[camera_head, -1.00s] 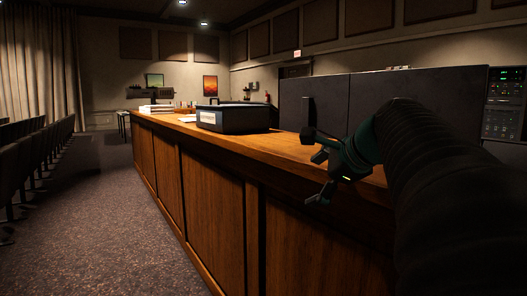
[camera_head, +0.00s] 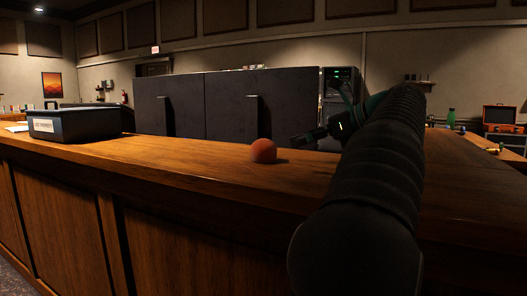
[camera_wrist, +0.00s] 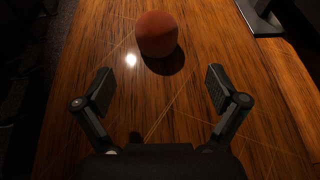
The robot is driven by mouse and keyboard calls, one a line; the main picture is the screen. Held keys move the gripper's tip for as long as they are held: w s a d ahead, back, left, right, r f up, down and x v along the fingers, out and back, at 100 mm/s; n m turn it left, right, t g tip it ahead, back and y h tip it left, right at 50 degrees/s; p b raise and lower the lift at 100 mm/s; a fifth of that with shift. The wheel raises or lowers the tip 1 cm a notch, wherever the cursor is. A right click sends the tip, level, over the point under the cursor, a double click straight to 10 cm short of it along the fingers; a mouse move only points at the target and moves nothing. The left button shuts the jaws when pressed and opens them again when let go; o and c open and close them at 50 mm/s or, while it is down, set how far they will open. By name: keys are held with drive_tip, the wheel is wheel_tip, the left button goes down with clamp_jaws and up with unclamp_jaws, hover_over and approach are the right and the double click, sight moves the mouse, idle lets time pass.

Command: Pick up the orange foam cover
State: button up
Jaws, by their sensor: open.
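The orange foam cover (camera_head: 263,151) is a small, rounded, reddish-orange piece resting on the wooden desk top. It also shows in the wrist view (camera_wrist: 156,34), at the top centre, with a dark shadow at its lower right. My gripper (camera_wrist: 160,90) is open and empty, its two dark fingers spread wide. The cover lies beyond the fingertips, roughly centred between them and not touched. In the head view my gripper (camera_head: 305,137) is just right of the cover, above the desk; its fingers partly overlap each other there.
The wooden desk (camera_head: 190,163) has bare room around the cover. A dark labelled box (camera_head: 75,123) stands at left. Tall dark panels (camera_head: 205,105) rise behind the desk. At right are a green bottle (camera_head: 451,117) and an open orange case (camera_head: 499,115).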

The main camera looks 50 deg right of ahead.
sight(275, 149)
drive_tip(key=x, duration=0.6)
drive_tip(key=shift+w+a+f+b, duration=0.2)
drive_tip(key=shift+w+b, duration=0.1)
drive_tip(key=shift+b, duration=0.1)
drive_tip(key=shift+b+x, duration=0.4)
drive_tip(key=shift+x, duration=2.1)
drive_tip(key=shift+a+r, duration=0.15)
drive_tip(key=c, duration=0.8)
